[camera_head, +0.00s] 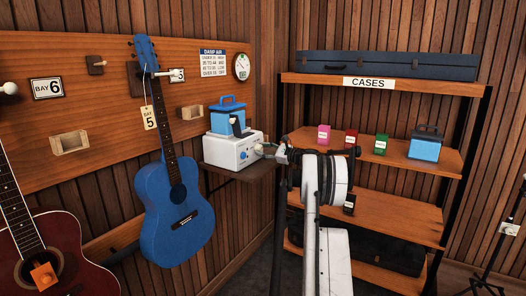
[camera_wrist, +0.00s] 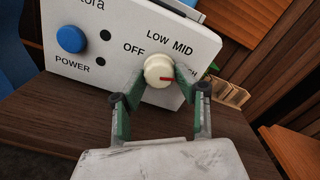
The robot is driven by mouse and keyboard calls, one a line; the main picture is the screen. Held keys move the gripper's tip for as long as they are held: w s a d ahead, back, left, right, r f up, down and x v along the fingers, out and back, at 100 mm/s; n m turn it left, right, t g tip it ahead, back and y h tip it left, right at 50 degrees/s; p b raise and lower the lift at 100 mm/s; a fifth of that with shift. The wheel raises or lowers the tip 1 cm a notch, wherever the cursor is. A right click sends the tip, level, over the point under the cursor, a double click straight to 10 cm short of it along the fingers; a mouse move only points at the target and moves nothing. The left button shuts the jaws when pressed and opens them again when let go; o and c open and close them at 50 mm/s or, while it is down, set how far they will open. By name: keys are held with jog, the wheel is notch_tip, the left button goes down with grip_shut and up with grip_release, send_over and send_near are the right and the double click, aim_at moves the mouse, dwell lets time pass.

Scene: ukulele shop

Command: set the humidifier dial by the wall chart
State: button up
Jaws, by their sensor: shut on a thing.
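The humidifier (camera_head: 226,153) is a white box with a blue tank (camera_head: 228,122) on top, standing on a small brown wall shelf. In the wrist view its front panel (camera_wrist: 112,28) carries a cream dial (camera_wrist: 157,66) with a red mark, among OFF, LOW, MID and a partly hidden label ending in H. The red mark points right, toward that hidden label. My gripper (camera_wrist: 160,78) is shut on the dial, one green finger on each side; it also shows at the humidifier's right in the head view (camera_head: 272,152). The wall chart (camera_head: 213,63), headed DAMP AIR, has rows too small to read surely.
A round gauge (camera_head: 241,66) hangs beside the chart; its reading is unclear. A blue POWER button (camera_wrist: 71,39) is left of the dial. A blue ukulele (camera_head: 172,215) hangs left of the humidifier. A shelf rack (camera_head: 455,165) with small boxes and cases stands right.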

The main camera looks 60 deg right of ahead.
jog(key=shift+m, duration=0.3)
dwell(0.4)
jog(key=o, duration=1.1)
jog(key=s, duration=1.2)
jog(key=shift+d, duration=0.35)
